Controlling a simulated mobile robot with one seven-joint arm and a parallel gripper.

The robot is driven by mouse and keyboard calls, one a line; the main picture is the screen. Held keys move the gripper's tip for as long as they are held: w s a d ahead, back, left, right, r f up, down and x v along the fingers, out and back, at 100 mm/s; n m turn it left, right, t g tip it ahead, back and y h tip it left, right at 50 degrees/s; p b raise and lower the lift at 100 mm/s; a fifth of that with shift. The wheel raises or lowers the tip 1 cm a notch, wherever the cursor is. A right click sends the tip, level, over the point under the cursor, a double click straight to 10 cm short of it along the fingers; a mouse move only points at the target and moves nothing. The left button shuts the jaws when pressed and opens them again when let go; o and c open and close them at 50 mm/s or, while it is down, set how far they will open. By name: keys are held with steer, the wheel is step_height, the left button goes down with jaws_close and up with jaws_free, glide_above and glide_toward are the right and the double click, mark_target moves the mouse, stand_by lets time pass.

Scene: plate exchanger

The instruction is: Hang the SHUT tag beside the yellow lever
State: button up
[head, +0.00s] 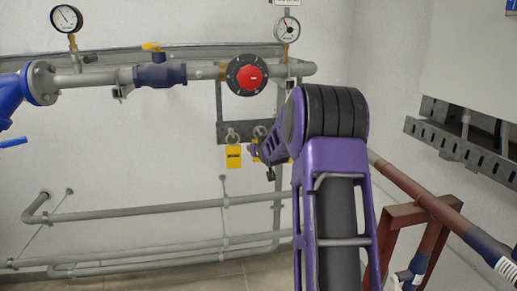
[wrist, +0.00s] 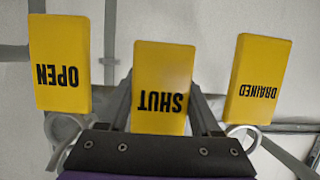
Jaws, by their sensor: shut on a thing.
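The SHUT tag (wrist: 163,75), a yellow plate with black letters, stands between my gripper's (wrist: 162,100) two fingers in the wrist view, its lettering upside down. My gripper is shut on it. In the head view my gripper (head: 256,150) is at the grey tag bar, mostly hidden behind my arm. The yellow lever (head: 151,46) sits on top of a dark blue valve on the upper pipe, up and left of my gripper. Whether the SHUT tag still touches its hook cannot be told.
The OPEN tag (wrist: 60,62) and the DRAINED tag (wrist: 260,78) flank my gripper closely, with rings near them. One yellow tag (head: 233,157) hangs from the grey bar (head: 223,131). A red-and-black knob (head: 248,75) is above. Grey pipes (head: 150,212) run below.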

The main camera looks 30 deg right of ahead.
steer(key=s+a+b, duration=0.2)
steer(key=s, duration=0.6)
steer(key=shift+r, duration=0.2)
stand_by(0.9)
stand_by(0.9)
steer(key=s+a+r+n+y+b, duration=0.1)
steer(key=a+r+n+y+b, duration=0.25)
steer(key=a+r, duration=1.65)
steer(key=w+d+f, duration=0.2)
steer(key=w, duration=0.7)
steer(key=shift+w+d, duration=0.15)
steer(key=shift+d, duration=0.25)
steer(key=shift+m, duration=0.25)
